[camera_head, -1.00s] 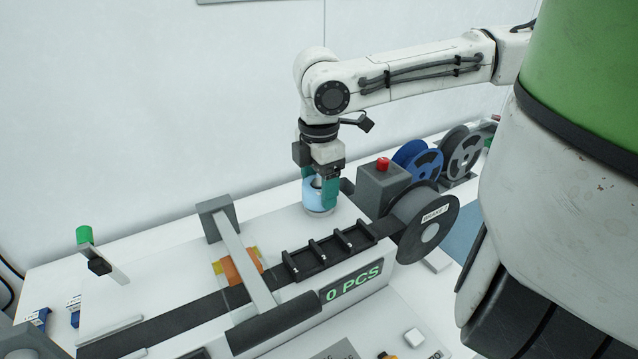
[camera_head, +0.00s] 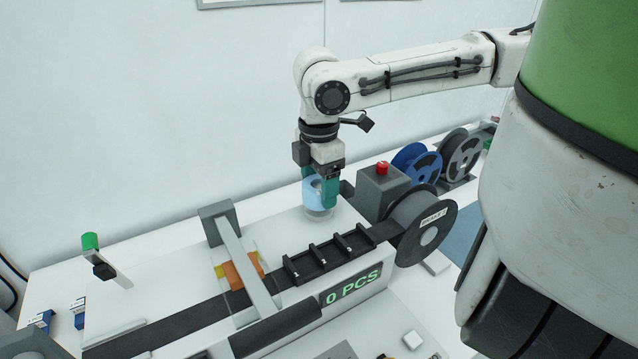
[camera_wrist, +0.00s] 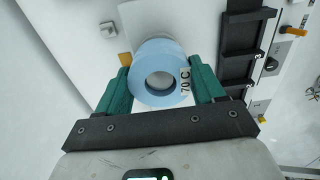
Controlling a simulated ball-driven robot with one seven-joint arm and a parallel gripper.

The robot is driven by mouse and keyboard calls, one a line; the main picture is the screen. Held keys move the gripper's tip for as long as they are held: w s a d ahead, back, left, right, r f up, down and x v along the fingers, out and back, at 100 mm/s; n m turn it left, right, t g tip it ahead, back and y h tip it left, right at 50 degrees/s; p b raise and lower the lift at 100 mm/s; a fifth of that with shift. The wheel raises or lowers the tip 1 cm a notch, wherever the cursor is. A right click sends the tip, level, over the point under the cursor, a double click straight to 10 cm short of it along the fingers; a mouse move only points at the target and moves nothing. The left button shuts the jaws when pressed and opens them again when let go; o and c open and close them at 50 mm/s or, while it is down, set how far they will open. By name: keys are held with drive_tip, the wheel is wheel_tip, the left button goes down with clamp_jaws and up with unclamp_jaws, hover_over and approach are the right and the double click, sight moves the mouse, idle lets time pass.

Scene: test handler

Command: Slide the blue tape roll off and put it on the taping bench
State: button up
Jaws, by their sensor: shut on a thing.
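The light blue tape roll (camera_wrist: 158,54) is between the two teal fingers of my gripper (camera_wrist: 161,84) in the wrist view. Its ring faces the camera and a "70 C" label shows on its right side. In the head view my gripper (camera_head: 321,190) is shut on the tape roll (camera_head: 312,190), just above a pale round base (camera_head: 318,213) on the machine's white top. Whether the roll still touches a post or the base cannot be told. The taping bench cannot be made out for certain.
A grey box with a red button (camera_head: 382,168) and a dark reel (camera_head: 428,225) stand close to the right. A blue reel (camera_head: 417,163) is behind them. A black track (camera_head: 330,253) and a grey crossbar (camera_head: 245,263) lie in front. A green-topped post (camera_head: 90,241) stands left.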

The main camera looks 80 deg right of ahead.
drive_tip(key=shift+r+p, duration=2.3)
drive_tip(key=shift+r, duration=0.2)
drive_tip(key=shift+f, duration=0.1)
